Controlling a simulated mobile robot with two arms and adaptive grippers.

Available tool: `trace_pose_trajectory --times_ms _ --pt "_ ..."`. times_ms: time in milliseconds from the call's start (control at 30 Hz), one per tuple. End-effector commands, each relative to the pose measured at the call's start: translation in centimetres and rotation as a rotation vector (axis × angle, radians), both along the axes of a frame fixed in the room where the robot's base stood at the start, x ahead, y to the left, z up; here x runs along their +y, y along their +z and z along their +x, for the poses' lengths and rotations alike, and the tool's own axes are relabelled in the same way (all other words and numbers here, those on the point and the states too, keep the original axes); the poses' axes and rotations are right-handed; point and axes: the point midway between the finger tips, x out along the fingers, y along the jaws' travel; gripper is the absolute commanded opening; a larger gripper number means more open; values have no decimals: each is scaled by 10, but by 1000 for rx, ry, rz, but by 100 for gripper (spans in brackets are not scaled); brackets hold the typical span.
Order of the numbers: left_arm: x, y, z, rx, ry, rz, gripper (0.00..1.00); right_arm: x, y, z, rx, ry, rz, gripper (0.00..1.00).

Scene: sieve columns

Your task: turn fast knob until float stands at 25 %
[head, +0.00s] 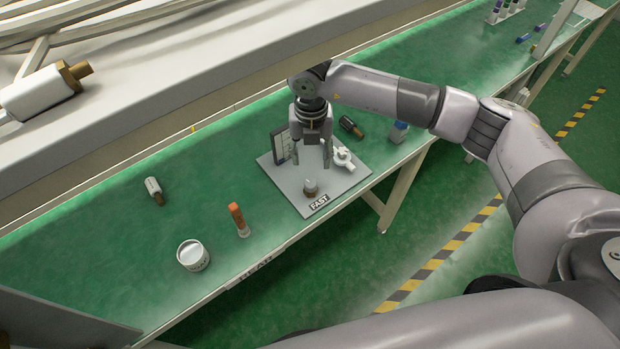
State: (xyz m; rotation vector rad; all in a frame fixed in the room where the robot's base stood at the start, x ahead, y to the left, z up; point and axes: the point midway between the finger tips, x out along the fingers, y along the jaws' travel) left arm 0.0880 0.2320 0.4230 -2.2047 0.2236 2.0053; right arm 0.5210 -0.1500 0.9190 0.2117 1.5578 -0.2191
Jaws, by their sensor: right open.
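The fast knob (310,186) is a small grey knob on a grey base plate (282,187), just behind the label reading FAST (320,202). A dark upright panel (281,147) stands at the plate's left back; the float and any scale marks are too small to read. A white valve-like part (343,157) sits at the plate's right. My right gripper (311,162) points down over the plate with its fingers apart and empty. It is behind and above the fast knob in the picture, not visibly touching it. My left gripper is not in view.

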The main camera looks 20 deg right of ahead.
Motion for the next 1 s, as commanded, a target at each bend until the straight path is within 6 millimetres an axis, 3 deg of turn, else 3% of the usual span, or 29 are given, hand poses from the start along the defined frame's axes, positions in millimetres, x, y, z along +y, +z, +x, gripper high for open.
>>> trace_pose_trajectory --times_ms 300,500,700,1000 --pt "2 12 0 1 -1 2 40 1 -63 -2 6 1 3 47" --pt "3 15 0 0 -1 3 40 1 -93 -1 4 2 3 47" --pt "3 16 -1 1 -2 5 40 1 -105 -1 2 3 5 47" --pt "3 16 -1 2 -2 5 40 1 -106 -1 1 4 5 45"
